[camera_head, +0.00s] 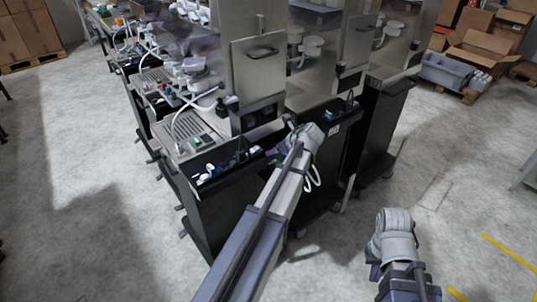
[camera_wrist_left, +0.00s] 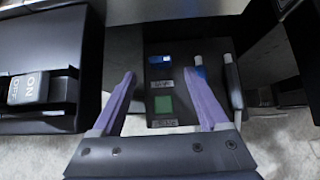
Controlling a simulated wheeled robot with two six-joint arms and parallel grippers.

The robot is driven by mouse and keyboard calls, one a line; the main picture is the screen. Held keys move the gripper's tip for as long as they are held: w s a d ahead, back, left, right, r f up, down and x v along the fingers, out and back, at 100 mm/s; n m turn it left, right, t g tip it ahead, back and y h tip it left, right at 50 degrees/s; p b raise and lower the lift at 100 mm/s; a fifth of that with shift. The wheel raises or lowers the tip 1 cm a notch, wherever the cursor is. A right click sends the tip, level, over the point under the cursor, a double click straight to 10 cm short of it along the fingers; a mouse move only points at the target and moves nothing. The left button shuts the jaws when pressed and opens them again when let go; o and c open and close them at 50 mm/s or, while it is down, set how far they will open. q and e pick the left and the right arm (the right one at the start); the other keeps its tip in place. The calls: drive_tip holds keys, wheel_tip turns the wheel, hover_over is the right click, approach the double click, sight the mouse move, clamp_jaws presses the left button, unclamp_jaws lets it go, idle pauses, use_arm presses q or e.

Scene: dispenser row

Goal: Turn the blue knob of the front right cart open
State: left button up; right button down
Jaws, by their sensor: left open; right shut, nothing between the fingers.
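In the left wrist view my left gripper (camera_wrist_left: 160,76) is open, its two purple fingers spread in front of a dark control panel (camera_wrist_left: 152,88). The panel carries a blue label or display (camera_wrist_left: 159,60) and a green square (camera_wrist_left: 164,106). A small blue and white part (camera_wrist_left: 199,69), possibly the blue knob, shows right by the right fingertip, which partly covers it. I cannot tell if they touch. In the head view my left arm reaches the carts' front, its fingers hardly visible. My right gripper (camera_head: 374,262) is shut and empty, low over the floor, away from the carts.
A dark cart (camera_head: 235,205) stands left of my left arm, other carts (camera_head: 385,125) to the right and behind. A black ON/OFF switch (camera_wrist_left: 40,88) sits left of the panel. Cardboard boxes (camera_head: 480,48) and a grey bin (camera_head: 445,72) stand far right. The floor at right is open.

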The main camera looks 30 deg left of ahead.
use_arm(q)
drive_tip(key=b+x, duration=0.4)
drive_tip(key=x, duration=0.2)
drive_tip(key=shift+f, duration=0.25)
drive_tip(key=shift+w+a+f, duration=0.1)
drive_tip(key=shift+a, duration=0.15)
clamp_jaws()
